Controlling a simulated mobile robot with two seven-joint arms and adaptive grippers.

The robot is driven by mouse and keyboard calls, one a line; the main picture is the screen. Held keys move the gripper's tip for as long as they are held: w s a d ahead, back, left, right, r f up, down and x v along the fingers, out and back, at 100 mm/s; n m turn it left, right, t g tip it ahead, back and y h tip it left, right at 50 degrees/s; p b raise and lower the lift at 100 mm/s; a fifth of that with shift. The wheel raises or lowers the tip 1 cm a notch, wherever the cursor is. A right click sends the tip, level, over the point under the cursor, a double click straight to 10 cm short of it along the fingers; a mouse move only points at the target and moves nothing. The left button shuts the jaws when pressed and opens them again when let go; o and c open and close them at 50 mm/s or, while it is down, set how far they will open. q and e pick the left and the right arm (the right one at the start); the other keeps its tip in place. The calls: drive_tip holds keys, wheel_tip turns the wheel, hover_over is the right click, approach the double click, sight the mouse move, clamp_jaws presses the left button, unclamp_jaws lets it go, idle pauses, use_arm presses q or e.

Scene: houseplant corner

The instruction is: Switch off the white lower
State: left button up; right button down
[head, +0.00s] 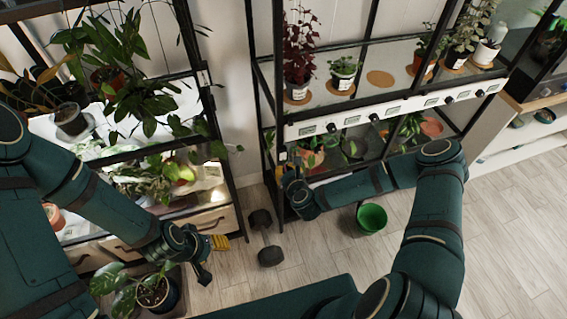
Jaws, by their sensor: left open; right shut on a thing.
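The right rack carries a white panel (390,111) with several dark knobs and small labels along its middle shelf edge. Below it is a lower shelf of plants (411,127), partly behind my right arm. A small pale fitting (283,157) sits on the rack's left post. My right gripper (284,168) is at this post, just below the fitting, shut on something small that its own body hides. I cannot tell whether it touches the fitting. My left gripper (203,274) is open and empty, pointing down over the floor before the left rack.
The left rack's lower shelf is brightly lit (206,176). A potted plant (157,292) stands near my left gripper. Open wooden floor lies at the right.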

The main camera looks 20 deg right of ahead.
sight(281, 155)
drive_tip(key=shift+w+r, duration=0.15)
drive_tip(key=shift+w, duration=0.6)
drive_tip(key=shift+w+r, duration=0.15)
drive_tip(key=shift+w, duration=0.55)
drive_tip(key=shift+w, duration=0.3)
drive_tip(key=shift+w+r, duration=0.1)
drive_tip(key=shift+r, duration=0.15)
drive_tip(key=shift+r+p, duration=0.55)
drive_tip(key=shift+r, duration=0.15)
